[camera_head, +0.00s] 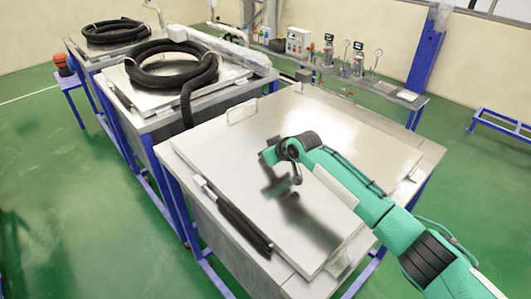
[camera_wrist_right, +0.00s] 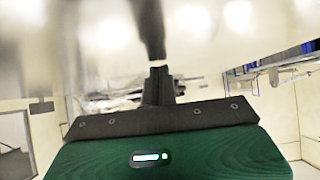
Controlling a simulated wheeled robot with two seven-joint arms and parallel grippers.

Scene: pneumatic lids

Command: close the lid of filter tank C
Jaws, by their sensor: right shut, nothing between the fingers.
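The nearest filter tank (camera_head: 225,248) has a broad shiny metal lid (camera_head: 235,150) lying about flat over its top. No letter is readable, so I cannot tell by label that it is tank C. A handle (camera_head: 242,113) stands at the lid's far left edge. My right gripper (camera_head: 296,180) is shut and empty over the middle of the lid, with a dark reflection below it. In the right wrist view the dark fingers (camera_wrist_right: 158,85) point at a blurred shiny surface, with a narrow gap to their reflection. My left gripper is not in view.
Two more tanks stand behind at left, with black coiled hoses (camera_head: 172,65) on their lids. A bench (camera_head: 390,95) with gauges and a control box stands at the back right. A blue post (camera_head: 428,50) rises beside it. Green floor (camera_head: 70,190) is open at left.

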